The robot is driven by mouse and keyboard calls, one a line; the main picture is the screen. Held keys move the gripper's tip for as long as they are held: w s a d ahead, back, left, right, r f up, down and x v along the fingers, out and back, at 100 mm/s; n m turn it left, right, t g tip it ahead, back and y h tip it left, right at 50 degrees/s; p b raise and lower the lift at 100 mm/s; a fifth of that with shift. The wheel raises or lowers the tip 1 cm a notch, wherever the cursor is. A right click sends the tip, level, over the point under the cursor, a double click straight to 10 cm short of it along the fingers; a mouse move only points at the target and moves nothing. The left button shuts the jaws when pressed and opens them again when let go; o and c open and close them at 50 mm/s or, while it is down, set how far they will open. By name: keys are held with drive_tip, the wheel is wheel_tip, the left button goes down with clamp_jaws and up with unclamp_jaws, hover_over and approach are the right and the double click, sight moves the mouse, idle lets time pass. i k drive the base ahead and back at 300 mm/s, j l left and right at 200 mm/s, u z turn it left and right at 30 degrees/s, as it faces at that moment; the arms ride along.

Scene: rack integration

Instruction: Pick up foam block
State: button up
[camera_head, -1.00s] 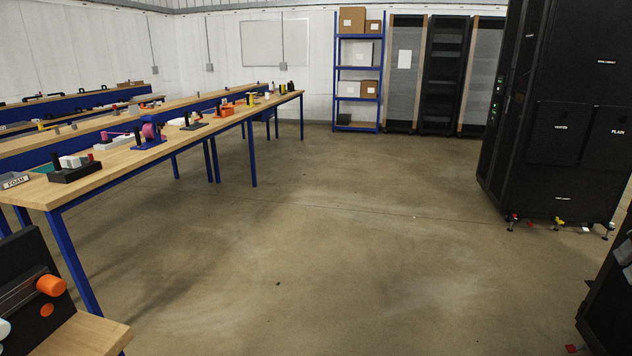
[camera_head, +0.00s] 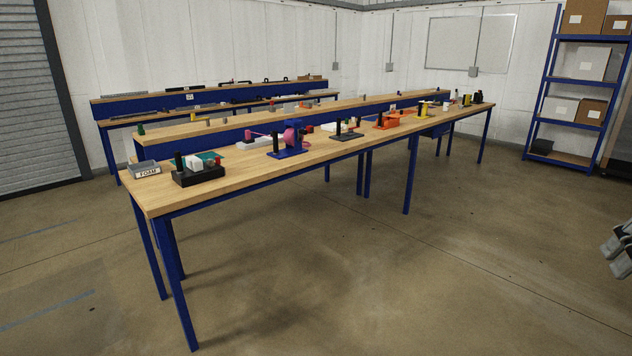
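A grey tray labelled FOAM (camera_head: 147,173) sits at the near left corner of the front wooden workbench (camera_head: 240,178). What lies in the tray is too small to tell, so I cannot make out a foam block. A black holder (camera_head: 199,178) with white and red pieces stands just right of the tray. Part of my gripper (camera_head: 619,250) shows at the right edge, far from the bench and cut off by the frame. Its fingers are not clear enough to tell open from shut.
A purple-and-blue tape dispenser (camera_head: 290,141), an orange item (camera_head: 387,122) and other tools stand along the bench. More benches (camera_head: 210,98) stand behind. A blue shelf (camera_head: 575,85) with boxes is at the back right. The floor (camera_head: 400,280) before the bench is clear.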

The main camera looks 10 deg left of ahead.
sight(194, 163)
drive_tip(key=i+j+u, duration=0.15)
drive_tip(key=i+u, duration=0.3)
drive_tip(key=i, duration=0.15)
drive_tip(key=i+l+u, duration=0.1)
drive_tip(key=i+u, duration=0.3)
drive_tip(key=i, duration=0.2)
drive_tip(key=i+l+u, duration=0.25)
drive_tip(key=i+u, duration=0.2)
drive_tip(key=i, duration=0.15)
drive_tip(key=i+j+u, duration=0.1)
drive_tip(key=i, duration=0.25)
drive_tip(key=i+j, duration=0.3)
drive_tip(key=i+j+u, duration=0.15)
drive_tip(key=i, duration=0.3)
drive_tip(key=i+j+z, duration=0.1)
drive_tip(key=i+j, duration=0.1)
drive_tip(key=i, duration=0.05)
